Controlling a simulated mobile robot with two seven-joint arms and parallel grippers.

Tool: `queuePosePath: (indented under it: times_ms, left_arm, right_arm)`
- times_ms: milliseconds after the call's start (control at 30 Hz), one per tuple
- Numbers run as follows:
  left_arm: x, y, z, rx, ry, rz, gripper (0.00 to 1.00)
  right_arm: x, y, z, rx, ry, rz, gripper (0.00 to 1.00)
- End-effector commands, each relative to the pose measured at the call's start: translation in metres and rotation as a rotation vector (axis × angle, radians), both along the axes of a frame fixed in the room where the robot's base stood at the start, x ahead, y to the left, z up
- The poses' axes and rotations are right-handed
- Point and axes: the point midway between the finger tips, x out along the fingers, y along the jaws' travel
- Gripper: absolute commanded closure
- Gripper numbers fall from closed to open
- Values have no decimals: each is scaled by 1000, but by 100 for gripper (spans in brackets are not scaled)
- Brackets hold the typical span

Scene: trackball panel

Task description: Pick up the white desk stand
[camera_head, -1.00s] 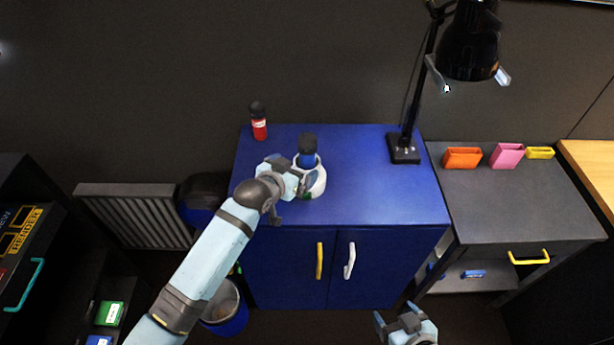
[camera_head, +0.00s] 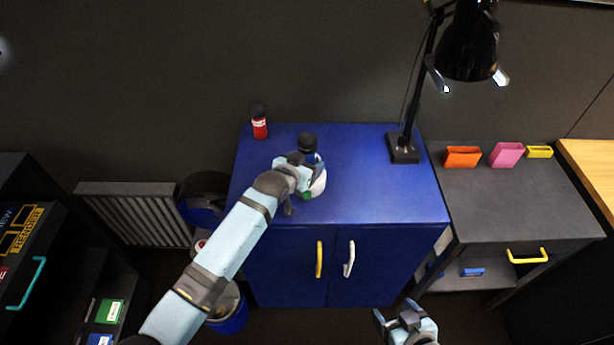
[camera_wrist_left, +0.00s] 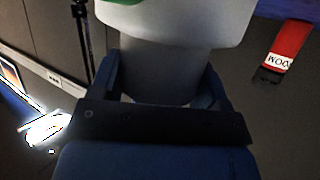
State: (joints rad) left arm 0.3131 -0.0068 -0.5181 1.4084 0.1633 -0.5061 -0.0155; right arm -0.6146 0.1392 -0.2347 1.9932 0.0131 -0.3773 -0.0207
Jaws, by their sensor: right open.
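The white desk stand (camera_head: 319,184), with a green patch low on it, stands on the blue cabinet top. A blue piece with a black top (camera_head: 308,142) rises above or just behind it; I cannot tell if they are joined. My left gripper (camera_head: 300,172) is at the stand's left side and hides part of it. In the left wrist view its fingers (camera_wrist_left: 160,88) flank the narrower grey-white part of the stand (camera_wrist_left: 165,68); whether they press on it is unclear. My right gripper (camera_head: 402,312) is open and empty, low in front of the cabinet.
A red bottle with a black cap (camera_head: 259,124) stands at the back left of the cabinet top (camera_head: 380,195). A black lamp (camera_head: 404,150) stands at the back right. A grey side table (camera_head: 510,205) holds orange, pink and yellow holders.

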Motion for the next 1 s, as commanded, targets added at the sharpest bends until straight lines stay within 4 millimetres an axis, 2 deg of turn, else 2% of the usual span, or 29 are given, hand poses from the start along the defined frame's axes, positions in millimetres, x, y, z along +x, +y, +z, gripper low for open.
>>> queuePosePath:
  times_ms: [67,100,367,567,667,1000]
  left_arm:
    - [0,0,0,1,0,0,49]
    - [0,0,1,0,-2,0,52]
    - [0,0,3,0,-2,0,52]
    - [1,0,21,-1,-6,-1,52]
    - [1,0,42,-2,-8,-1,52]
    - [1,0,139,-2,-8,-1,52]
  right_arm:
    - [0,0,0,0,0,0,26]
    - [0,0,0,0,0,0,26]
    - [0,0,0,-1,0,1,26]
    - [0,0,0,-1,0,1,26]
    - [0,0,-1,-1,0,1,26]
    - [0,0,-5,-1,-1,1,26]
